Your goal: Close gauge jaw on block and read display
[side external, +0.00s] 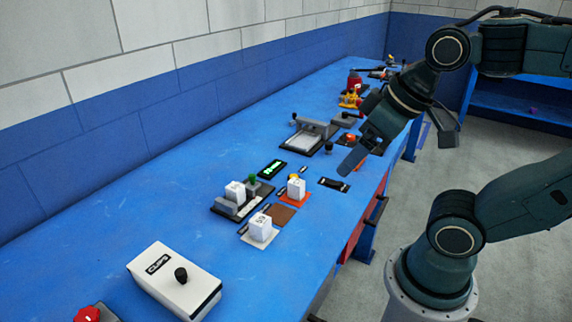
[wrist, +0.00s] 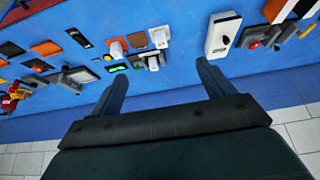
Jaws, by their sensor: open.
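The gauge (side external: 243,206) has a dark base with grey jaw parts, and a white block (side external: 235,191) stands in it. I cannot tell whether the jaw touches the block. A green knob (side external: 252,178) sits at the gauge's far end. The black display (side external: 272,170) behind it shows green characters too small to read. The display also shows in the wrist view (wrist: 118,67). My gripper (side external: 400,146) is open and empty, above the bench's front edge, to the right of and apart from the gauge. Its two spread fingers also show in the wrist view (wrist: 160,83).
White blocks stand on an orange pad (side external: 306,200) and a pale pad (side external: 247,239); a brown pad (side external: 281,213) is bare. A white CLIPS box (side external: 175,280) lies nearer the camera. A grey fixture (side external: 308,135) and several small items stand farther along. The bench left of the gauge is clear.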

